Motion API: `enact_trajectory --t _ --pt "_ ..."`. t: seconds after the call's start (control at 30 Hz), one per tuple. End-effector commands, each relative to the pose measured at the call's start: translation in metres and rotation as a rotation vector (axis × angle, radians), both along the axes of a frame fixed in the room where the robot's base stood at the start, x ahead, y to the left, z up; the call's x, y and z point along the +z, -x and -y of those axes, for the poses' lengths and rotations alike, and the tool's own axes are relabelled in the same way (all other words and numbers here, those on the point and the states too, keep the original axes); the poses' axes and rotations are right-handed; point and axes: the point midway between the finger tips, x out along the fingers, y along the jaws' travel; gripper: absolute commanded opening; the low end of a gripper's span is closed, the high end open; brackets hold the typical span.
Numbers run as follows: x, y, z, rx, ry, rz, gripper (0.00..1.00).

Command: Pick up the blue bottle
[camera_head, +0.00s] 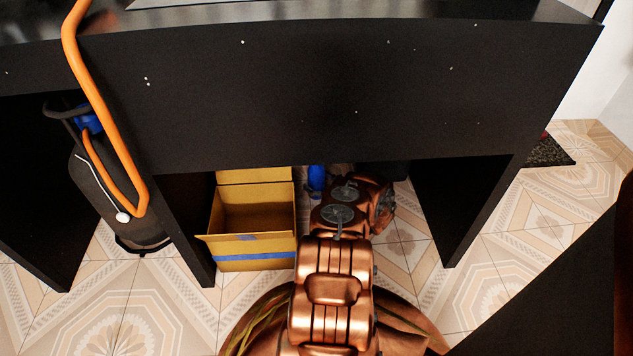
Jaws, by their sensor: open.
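A small blue object, likely the blue bottle (316,180), stands on the floor under the black desk, just right of an open cardboard box. Its upper part is cut off by the desk's front panel and its lower part is partly hidden by my arm. My copper-coloured arm reaches forward from the bottom middle and goes under the desk, close to the right of the bottle. My gripper is not visible; the arm's far end is hidden behind its own links and the desk panel.
The black desk (330,90) overhangs my arm, with side panels left and right. The open yellow box (252,250) stands left of my arm. A dark cylinder (115,195) with a blue valve and an orange hose (105,105) stands at the left. Tiled floor shows right of my arm.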

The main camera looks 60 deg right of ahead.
Motion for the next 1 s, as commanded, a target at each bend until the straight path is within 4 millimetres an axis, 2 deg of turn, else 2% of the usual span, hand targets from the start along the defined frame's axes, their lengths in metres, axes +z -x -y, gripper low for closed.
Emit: enact_trajectory --t 0.17,1.0 --pt "0.0008 -0.0001 0.0002 -0.001 0.0 0.0 0.96" --pt "0.0013 -0.0003 0.0001 0.0 0.001 0.001 0.12"
